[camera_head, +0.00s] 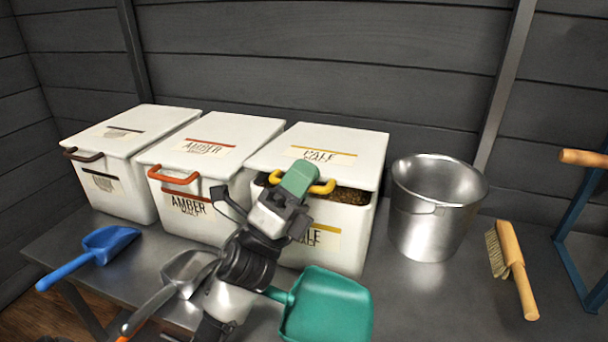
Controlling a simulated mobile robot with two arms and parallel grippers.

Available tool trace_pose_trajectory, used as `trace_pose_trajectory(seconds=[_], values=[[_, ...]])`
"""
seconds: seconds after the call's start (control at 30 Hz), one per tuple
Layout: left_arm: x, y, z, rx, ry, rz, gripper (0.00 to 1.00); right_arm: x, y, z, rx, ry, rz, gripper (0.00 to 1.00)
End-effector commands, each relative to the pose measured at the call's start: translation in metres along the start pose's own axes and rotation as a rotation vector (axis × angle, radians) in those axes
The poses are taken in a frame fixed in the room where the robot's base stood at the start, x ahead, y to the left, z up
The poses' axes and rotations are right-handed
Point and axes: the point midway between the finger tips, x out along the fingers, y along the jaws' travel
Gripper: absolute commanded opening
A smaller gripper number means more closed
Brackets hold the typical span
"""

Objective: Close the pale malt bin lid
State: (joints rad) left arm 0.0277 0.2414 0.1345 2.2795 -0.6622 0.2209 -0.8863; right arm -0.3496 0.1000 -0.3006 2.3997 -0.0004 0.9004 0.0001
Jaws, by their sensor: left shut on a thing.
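The pale malt bin (345,255) is a white box at the right end of a row of bins. Its white lid (365,145) sits a little open at the front, and brown grain shows in the gap under its front edge. A yellow handle (323,188) is on the lid's front edge. My left gripper (301,178), with green finger covers, reaches up from below and is shut on the yellow handle. The gripper and wrist hide the middle of the handle and part of the bin's front label. My right gripper is not in view.
The amber bin (215,223) and dark bin (125,195) stand to the left, lids down. Blue (108,243), metal (186,271) and green (328,308) scoops lie in front. A steel bucket (425,225) and brush (513,262) are to the right.

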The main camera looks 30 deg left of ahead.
Motion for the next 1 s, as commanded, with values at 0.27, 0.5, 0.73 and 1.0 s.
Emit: trace_pose_trajectory(seconds=[0.27, 0.5, 0.73, 1.0], values=[[0.001, -0.004, -0.001, 0.000, 0.005, -0.013, 0.00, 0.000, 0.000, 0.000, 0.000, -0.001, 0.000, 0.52], [0.001, -0.004, -0.001, 0.000, 0.004, -0.010, 0.23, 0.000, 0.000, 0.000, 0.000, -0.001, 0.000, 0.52], [0.000, -0.002, 0.000, 0.000, 0.002, -0.007, 0.23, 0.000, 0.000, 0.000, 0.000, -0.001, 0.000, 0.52], [-0.025, 0.000, -0.001, -0.002, -0.001, -0.001, 0.23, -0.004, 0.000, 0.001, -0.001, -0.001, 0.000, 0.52]])
